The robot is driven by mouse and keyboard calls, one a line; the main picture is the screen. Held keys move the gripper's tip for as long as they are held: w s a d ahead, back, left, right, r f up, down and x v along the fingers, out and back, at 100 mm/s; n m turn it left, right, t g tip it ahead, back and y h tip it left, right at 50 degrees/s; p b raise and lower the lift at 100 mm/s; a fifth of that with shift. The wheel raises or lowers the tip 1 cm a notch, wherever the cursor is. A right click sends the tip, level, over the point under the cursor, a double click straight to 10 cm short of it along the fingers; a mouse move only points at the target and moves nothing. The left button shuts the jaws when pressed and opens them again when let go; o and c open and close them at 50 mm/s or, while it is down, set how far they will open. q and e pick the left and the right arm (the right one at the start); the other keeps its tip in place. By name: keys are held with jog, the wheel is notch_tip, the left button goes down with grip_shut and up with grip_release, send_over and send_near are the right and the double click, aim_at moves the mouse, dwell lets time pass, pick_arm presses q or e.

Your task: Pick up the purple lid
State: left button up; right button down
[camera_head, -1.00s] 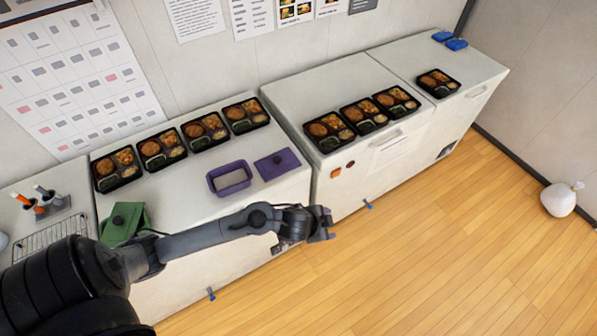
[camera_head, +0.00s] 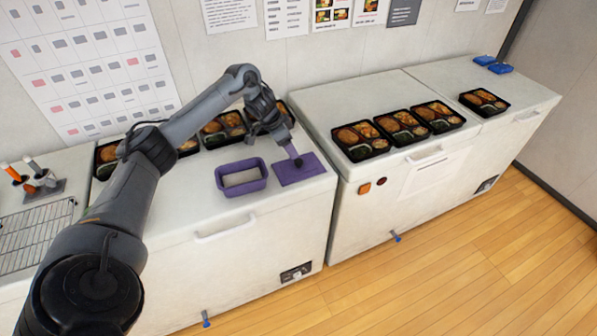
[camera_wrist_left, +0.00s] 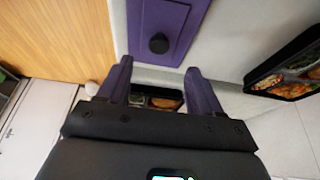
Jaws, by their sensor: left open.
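The flat purple lid (camera_head: 312,172) lies on the left white chest freezer, beside the purple box (camera_head: 241,186). A small dark knob stands on the lid. My left gripper (camera_head: 295,152) is over the lid, pointing down at the knob. In the left wrist view, the lid (camera_wrist_left: 178,20) and its round knob (camera_wrist_left: 158,43) show beyond my two purple fingers. The fingers (camera_wrist_left: 160,74) are apart and empty, with the knob lined up between them in the picture. Whether they touch it cannot be told. My right gripper is not in view.
Filled bento trays stand behind my arm, partly hidden; one (camera_head: 222,130) is close to it. More filled trays (camera_head: 400,130) line the right freezer (camera_head: 350,205). The freezer's front strip is clear.

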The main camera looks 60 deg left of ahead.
aim_at(298, 161)
pick_arm(q)
jog(key=x, duration=0.3)
jog(key=shift+w+d+f, duration=0.1)
jog(key=shift+b+x, duration=0.7)
jog(key=shift+x, duration=2.1)
jog(key=shift+c, duration=0.4)
jog(key=c, duration=1.1)
jog(key=shift+o, duration=0.2)
